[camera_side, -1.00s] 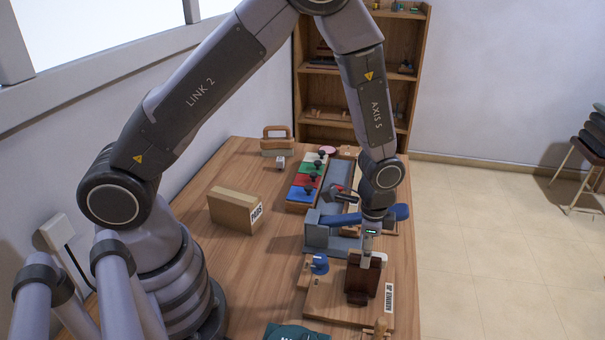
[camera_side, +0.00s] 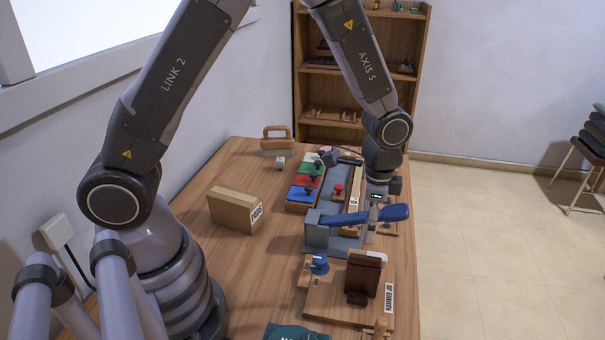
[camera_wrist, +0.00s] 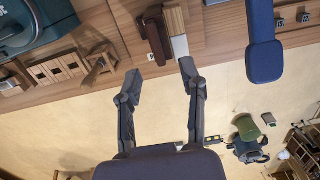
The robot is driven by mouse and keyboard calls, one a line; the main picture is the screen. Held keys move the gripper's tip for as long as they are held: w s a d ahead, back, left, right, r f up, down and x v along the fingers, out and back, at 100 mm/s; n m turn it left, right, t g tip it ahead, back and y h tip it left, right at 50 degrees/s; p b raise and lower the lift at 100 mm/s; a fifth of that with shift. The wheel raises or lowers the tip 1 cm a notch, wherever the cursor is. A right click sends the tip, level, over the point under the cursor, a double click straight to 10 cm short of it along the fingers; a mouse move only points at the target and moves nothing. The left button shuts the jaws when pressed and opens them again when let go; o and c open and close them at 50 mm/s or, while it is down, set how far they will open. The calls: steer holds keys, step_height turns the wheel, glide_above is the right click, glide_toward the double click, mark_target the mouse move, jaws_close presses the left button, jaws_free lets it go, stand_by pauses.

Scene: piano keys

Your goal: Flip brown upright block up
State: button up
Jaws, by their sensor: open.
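The brown upright block (camera_side: 361,272) stands upright on a wooden base board (camera_side: 325,300) near the front right of the table, with a lighter piece behind its top. In the wrist view the dark brown block (camera_wrist: 153,38) lies above and beyond the fingertips. My gripper (camera_side: 372,225) is above and behind the block in the side view, close to the blue lever, and apart from the block. In the wrist view my gripper (camera_wrist: 160,78) shows two spread fingers with nothing between them.
A blue padded lever (camera_side: 375,216) on a grey-blue stand is just behind the block; it also shows in the wrist view (camera_wrist: 263,45). A blue knob (camera_side: 319,264) is left of the block. Coloured keys (camera_side: 307,180) and a cardboard box (camera_side: 235,209) stand farther back.

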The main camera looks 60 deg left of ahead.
step_height(320, 180, up, 5)
steer(key=shift+f, duration=0.1)
stand_by(0.3)
steer(key=s+a+r+n+t, duration=0.2)
steer(key=s+a+r+n, duration=0.1)
steer(key=s+a+r, duration=0.4)
steer(key=s+a+r+n+t, duration=0.25)
steer(key=s+a+r, duration=0.2)
steer(key=r, duration=0.55)
steer(key=s+a+r+n+t, duration=0.1)
steer(key=s+n, duration=0.2)
steer(key=s, duration=0.5)
steer(key=shift+s+a, duration=0.25)
steer(key=shift+a, duration=0.1)
steer(key=shift+r+n, duration=0.1)
steer(key=shift+n, duration=0.15)
